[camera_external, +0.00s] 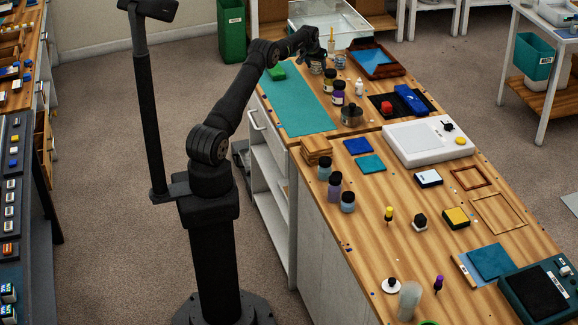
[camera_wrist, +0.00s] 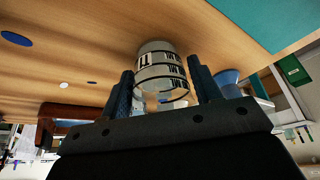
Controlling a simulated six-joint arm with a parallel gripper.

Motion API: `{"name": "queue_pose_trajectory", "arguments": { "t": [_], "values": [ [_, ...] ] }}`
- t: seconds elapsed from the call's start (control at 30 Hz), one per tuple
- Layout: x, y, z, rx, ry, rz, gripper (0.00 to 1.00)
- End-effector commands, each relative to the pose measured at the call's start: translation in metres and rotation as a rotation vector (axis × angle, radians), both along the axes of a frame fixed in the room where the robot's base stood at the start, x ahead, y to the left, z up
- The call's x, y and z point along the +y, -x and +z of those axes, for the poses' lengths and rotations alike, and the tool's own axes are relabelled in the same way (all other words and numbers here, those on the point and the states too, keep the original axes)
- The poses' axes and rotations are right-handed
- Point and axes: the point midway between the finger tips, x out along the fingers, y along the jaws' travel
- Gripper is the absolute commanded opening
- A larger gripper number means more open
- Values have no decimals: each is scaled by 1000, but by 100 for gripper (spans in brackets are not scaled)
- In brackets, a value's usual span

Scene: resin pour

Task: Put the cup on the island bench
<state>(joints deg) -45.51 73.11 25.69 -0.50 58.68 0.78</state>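A pale cup with dark printed bands (camera_wrist: 160,68) shows in the wrist view between the two fingers of my gripper (camera_wrist: 162,85). Its rim faces toward the camera and its far end is against the wooden bench top. The fingers are spread on either side of the cup, with what look like narrow gaps; contact is hard to tell. In the external view my gripper (camera_external: 319,61) is over the far end of the bench, and the cup (camera_external: 316,67) is just below it, partly covered. The wooden island bench (camera_external: 378,222) runs from there to the lower right.
Bottles (camera_external: 338,92), a dark metal pot (camera_external: 351,115) and a small patterned cup (camera_external: 340,61) stand near my gripper. A teal mat (camera_external: 298,104) lies to the left. A white scale (camera_external: 425,140) is mid-bench. Bare wood shows between several small items farther down.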

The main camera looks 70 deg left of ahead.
Motion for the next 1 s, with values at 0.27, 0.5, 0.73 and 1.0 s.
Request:
{"name": "queue_pose_trajectory", "arguments": {
  "t": [0.27,0.5,0.73,1.0],
  "values": [
    [0,0,0,0,0,0,74],
    [-2,2,10,-1,-1,0,74],
    [-11,11,45,-2,-2,0,74],
    [-25,26,91,-1,-1,0,74]
  ]
}}
